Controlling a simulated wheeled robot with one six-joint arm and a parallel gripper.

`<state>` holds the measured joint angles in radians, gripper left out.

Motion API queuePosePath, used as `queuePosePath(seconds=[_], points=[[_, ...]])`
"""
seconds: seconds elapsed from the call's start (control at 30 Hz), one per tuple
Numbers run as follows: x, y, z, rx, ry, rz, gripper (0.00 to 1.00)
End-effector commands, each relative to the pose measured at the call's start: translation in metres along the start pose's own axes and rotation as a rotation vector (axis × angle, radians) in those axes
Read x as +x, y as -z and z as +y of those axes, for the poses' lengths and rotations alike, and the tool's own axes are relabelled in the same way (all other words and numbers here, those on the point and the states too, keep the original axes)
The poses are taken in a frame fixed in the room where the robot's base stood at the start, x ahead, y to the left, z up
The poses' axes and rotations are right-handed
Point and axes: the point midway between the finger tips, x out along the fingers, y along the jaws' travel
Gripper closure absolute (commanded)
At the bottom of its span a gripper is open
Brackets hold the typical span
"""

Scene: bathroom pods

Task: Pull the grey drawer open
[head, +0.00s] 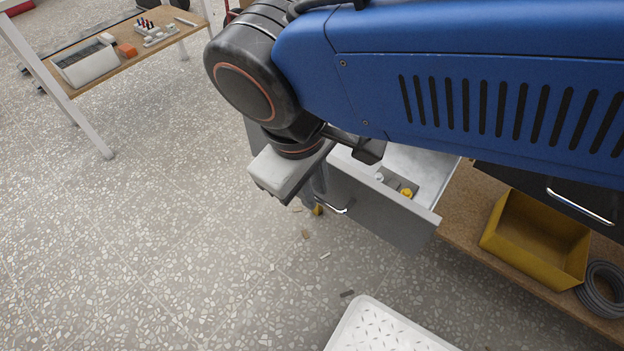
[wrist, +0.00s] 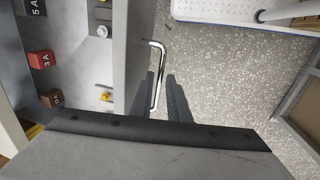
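The grey drawer (head: 375,212) stands pulled well out of the bench, its inside visible. Its silver bar handle (head: 334,209) is on the front face. In the wrist view the handle (wrist: 158,75) runs between the two dark fingers of my gripper (wrist: 161,90), with one finger on the drawer front's side and the other on the outer side. Whether the fingers press on the bar is not clear. In the head view my gripper (head: 320,185) is at the handle, partly hidden by my wrist. Labelled blocks, one red (wrist: 41,59), lie inside the drawer.
A yellow bin (head: 535,240) and a coiled grey hose (head: 604,290) are on the lower shelf at right. A white patterned step or tray (head: 385,330) is on the floor in front. Small scraps lie on the floor. A wooden table (head: 130,45) stands far left; the floor between is open.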

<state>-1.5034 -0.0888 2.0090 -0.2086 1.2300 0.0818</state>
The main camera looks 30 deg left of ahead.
Motion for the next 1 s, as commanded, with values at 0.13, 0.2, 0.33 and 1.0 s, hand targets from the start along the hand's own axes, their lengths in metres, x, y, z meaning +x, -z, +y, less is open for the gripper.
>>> queuePosePath(seconds=[0.13,0.2,0.33,1.0], points=[[-0.008,0.0,0.0,0.0,0.0,0.001,0.85],[-0.017,0.001,0.0,0.0,0.0,0.003,0.85],[-0.041,0.001,0.0,-0.001,0.0,0.004,0.85],[-0.161,0.001,0.0,0.0,0.0,0.002,0.85]])
